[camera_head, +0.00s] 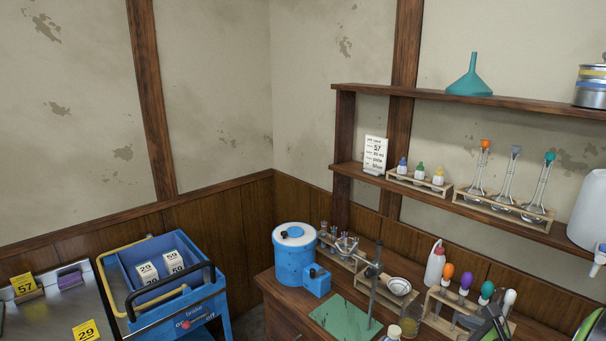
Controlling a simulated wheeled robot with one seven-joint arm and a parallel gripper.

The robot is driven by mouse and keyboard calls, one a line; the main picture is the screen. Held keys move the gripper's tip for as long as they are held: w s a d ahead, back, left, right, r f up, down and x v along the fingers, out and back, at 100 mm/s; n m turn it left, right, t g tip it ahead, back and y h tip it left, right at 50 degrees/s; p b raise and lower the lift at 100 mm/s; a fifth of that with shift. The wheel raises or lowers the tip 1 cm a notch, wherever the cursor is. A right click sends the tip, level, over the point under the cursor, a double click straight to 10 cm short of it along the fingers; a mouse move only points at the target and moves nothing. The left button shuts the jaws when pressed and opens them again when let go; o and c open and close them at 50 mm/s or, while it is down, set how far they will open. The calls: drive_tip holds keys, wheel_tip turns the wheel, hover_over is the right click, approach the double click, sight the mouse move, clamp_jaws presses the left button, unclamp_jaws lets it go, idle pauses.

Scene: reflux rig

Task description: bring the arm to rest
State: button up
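A dark, angular part with a green patch, which looks like my gripper (493,319), shows at the bottom right. It is in front of the wooden rack of colour-topped droppers (465,283). Its fingertips cannot be made out, and I cannot tell whether it is open or holds anything. A black, white and green curved part at the lower right corner may be my arm; most of it is cut off by the frame edge.
The bench holds a blue drum (295,262), a stand with a green base (345,322), a metal bowl (399,286) and a wash bottle (434,264). Shelves above hold flasks (509,180) and a funnel (469,80). A blue cart (165,285) stands left.

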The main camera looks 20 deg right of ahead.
drive_tip(key=a+r+n+g+y+b, duration=0.15)
drive_tip(key=a+n+g+b, duration=0.3)
drive_tip(key=a+n, duration=1.4)
drive_tip(key=s+a+n+g+h+b, duration=0.1)
drive_tip(key=s+a+n, duration=0.4)
drive_tip(key=s, duration=0.3)
drive_tip(key=s+a+n+g+h+b, duration=0.1)
drive_tip(key=s+a+n+b, duration=0.1)
drive_tip(key=s+a+n, duration=0.3)
drive_tip(key=s+n, duration=0.3)
drive_tip(key=shift+s+a+r, duration=0.15)
drive_tip(key=shift+s+a, duration=0.15)
drive_tip(key=shift+s, duration=0.1)
drive_tip(key=shift+h, duration=0.25)
drive_tip(key=shift+c, duration=0.2)
